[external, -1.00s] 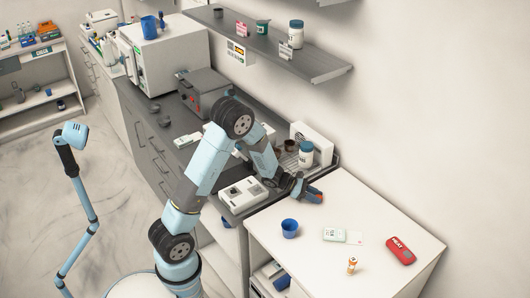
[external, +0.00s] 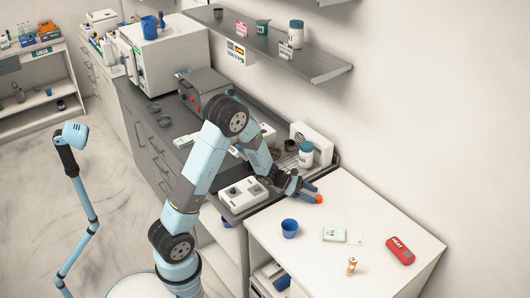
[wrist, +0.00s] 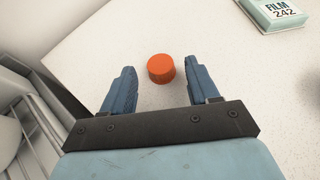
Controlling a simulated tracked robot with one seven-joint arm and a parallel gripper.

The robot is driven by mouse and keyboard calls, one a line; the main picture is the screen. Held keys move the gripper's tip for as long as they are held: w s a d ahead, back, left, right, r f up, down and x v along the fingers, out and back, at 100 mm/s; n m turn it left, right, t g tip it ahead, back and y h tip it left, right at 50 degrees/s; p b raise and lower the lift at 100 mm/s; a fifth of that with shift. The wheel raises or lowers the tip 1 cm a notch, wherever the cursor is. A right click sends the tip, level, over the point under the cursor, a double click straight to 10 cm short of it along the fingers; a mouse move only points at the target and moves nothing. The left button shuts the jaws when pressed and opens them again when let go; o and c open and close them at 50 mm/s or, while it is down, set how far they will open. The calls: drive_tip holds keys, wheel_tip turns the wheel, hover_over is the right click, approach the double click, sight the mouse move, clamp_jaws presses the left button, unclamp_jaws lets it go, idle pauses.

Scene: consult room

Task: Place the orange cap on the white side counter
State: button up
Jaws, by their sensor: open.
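The orange cap (wrist: 161,68) lies on the white side counter (wrist: 185,45) in the wrist view, just beyond and between my fingertips. It also shows in the external view (external: 319,199) on the counter (external: 395,225), near its back left corner. My gripper (wrist: 158,85) is open, with one blue finger on each side of the cap's line and clear gaps to it. In the external view my gripper (external: 310,194) is low over that corner, close to the cap. I cannot tell whether the fingers touch the counter.
A white jar (external: 306,155) sits on the rack behind my gripper.

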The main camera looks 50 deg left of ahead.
drive_tip(key=v, duration=0.8)
drive_tip(key=shift+s+a+r, duration=0.15)
drive_tip(key=shift+a+r, duration=0.05)
drive_tip(key=shift+s+a+r, duration=0.2)
drive_tip(key=shift+s+r, duration=0.05)
drive_tip(key=shift+s, duration=0.05)
drive_tip(key=s+d+r+m+g+y, duration=0.1)
drive_tip(key=s+d+r+m+g, duration=0.2)
drive_tip(key=s+r+m, duration=0.4)
drive_tip(key=s+d+r+m+g+y, duration=0.1)
drive_tip(key=s+d+r+m+g, duration=0.3)
drive_tip(key=s+m, duration=0.45)
drive_tip(key=s+a+r+m+t+y, duration=0.2)
drive_tip(key=s+a+r+m+y, duration=0.2)
drive_tip(key=s, duration=0.4)
drive_tip(key=s+a+r+m+t+y, duration=0.1)
drive_tip(key=s+a+r+m+y, duration=0.2)
drive_tip(key=s, duration=0.5)
wheel_tip(320, 180, up, 2)
drive_tip(key=m+y, duration=0.1)
drive_tip(key=m, duration=0.2)
drive_tip(key=shift+s+a+t, duration=0.35)
drive_tip(key=shift+s+t, duration=0.05)
